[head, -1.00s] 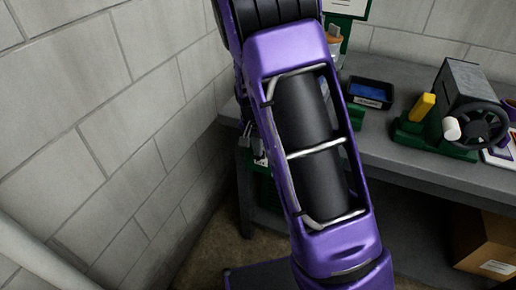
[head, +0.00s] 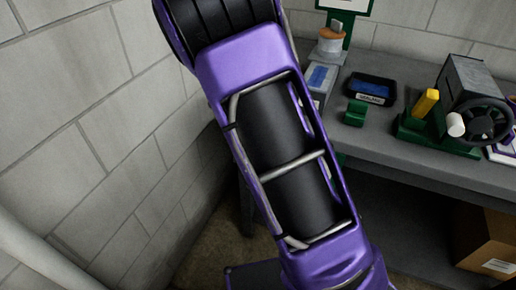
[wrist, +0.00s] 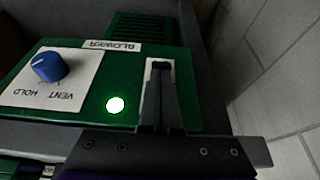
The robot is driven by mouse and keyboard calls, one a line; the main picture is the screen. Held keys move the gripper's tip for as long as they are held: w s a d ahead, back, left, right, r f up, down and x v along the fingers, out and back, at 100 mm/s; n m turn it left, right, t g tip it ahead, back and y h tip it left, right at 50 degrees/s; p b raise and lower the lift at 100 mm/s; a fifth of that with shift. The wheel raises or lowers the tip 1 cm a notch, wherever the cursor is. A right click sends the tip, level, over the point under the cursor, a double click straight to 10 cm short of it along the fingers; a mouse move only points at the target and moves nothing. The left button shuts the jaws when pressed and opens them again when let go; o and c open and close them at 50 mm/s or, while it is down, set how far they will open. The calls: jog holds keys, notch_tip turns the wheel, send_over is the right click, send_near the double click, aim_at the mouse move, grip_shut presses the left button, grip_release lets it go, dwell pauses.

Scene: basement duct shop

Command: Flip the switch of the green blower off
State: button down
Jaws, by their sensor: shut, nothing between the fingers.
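The green blower (wrist: 130,65) fills much of the wrist view, with an upside-down BLOWER label (wrist: 111,45). On its panel are a blue knob (wrist: 49,66) on a white plate marked VENT and HOLD, and a lit green lamp (wrist: 115,105). My gripper (wrist: 160,70) is shut and empty, its fingers over the panel right of the lamp. A pale plate edge shows around the fingers. They hide most of that spot, so I cannot see the switch or its position, nor tell whether they touch it. The head view does not show my gripper.
A grey bench (head: 400,155) stands against the block wall (head: 75,110). On it are a black tray (head: 369,90), a small green block (head: 355,114) and a green-based device with a black handwheel (head: 484,122). A cardboard box (head: 485,240) sits below. In the wrist view, a wall (wrist: 275,70) is close on the right.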

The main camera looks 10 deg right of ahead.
jog(key=shift+s+a+f, duration=0.3)
jog(key=shift+s+f, duration=0.05)
jog(key=shift+f, duration=0.25)
jog(key=shift+w+d+r, duration=0.35)
jog(key=shift+w+d, duration=0.1)
jog(key=shift+w, duration=0.15)
jog(key=shift+r, duration=0.1)
